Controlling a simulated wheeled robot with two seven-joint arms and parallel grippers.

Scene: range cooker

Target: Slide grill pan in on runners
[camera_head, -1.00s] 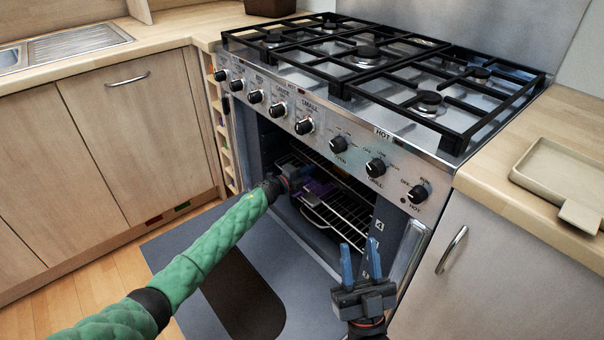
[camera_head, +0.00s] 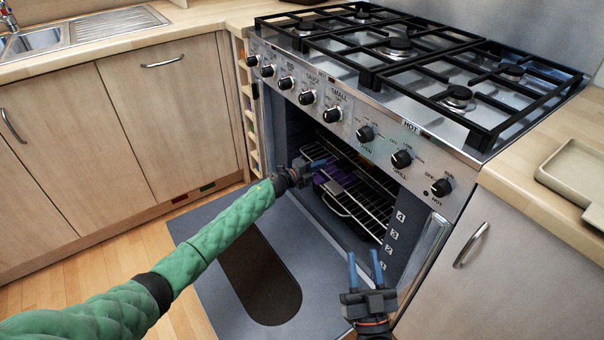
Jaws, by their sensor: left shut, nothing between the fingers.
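Inside the open oven, a wire rack (camera_head: 372,207) with a curved front bar sits on the side runners, with a purple item (camera_head: 322,178) at its left. I cannot tell whether a grill pan is part of this; it is partly hidden by my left gripper. My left gripper (camera_head: 322,163) is at the oven mouth, shut and empty, just left of and above the rack's front bar. My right gripper (camera_head: 365,268) is open and empty, fingers up, above the lowered door near the oven's right side.
The oven door (camera_head: 210,275) lies lowered in front. Knobs line the panel (camera_head: 335,108) above the opening. A beige tray (camera_head: 563,170) lies on the right worktop. A cupboard handle (camera_head: 471,245) juts out at the right. Numbers mark the oven's inner right side.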

